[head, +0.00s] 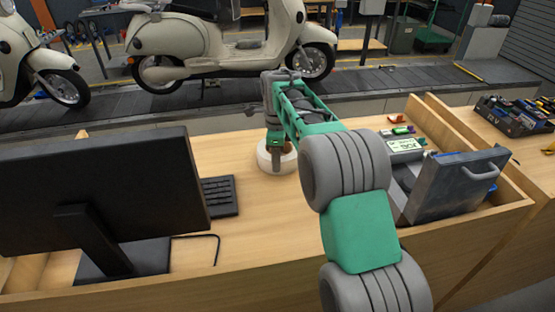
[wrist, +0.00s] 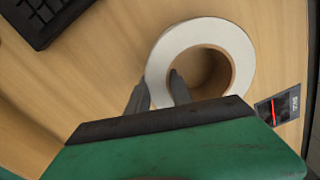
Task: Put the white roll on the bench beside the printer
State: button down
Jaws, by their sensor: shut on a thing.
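The white roll (head: 289,164) is a short, thick ring with a brown core, low over the wooden bench (head: 235,155), right of the keyboard. My gripper (head: 275,150) points down at it and is shut on its wall. In the wrist view one finger of my gripper (wrist: 159,80) is inside the core and the other is outside the white roll (wrist: 200,31). I cannot tell whether the roll touches the bench.
A black monitor (head: 100,185) and keyboard (head: 219,196) are on the left. A grey case with a handle (head: 455,185) stands at the right by wooden dividers. A bin of dark parts (head: 515,115) is farther right. Scooters (head: 215,40) stand on the conveyor (head: 220,100) behind.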

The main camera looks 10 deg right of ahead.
jog(key=c, duration=1.1)
grip_release()
jog(key=shift+f, duration=0.1)
jog(key=shift+c, duration=0.2)
jog(key=s+r+n, duration=0.3)
jog(key=r, duration=1.1)
jog(key=s+f+n+t, duration=0.1)
jog(key=s+f+n, duration=0.2)
jog(key=s+n, duration=0.3)
jog(key=s+f+n+t, duration=0.1)
jog(key=s+f+n, duration=0.3)
jog(key=s, duration=0.6)
jog(key=s+d+f+n+t, duration=0.1)
jog(key=s+f+n, duration=0.2)
jog(key=s+n, duration=0.5)
jog(key=shift+s+d+f+n+t, duration=0.1)
jog(key=shift+s+f+n+t, duration=0.2)
jog(key=shift+s+f, duration=0.1)
jog(key=shift+f, duration=0.25)
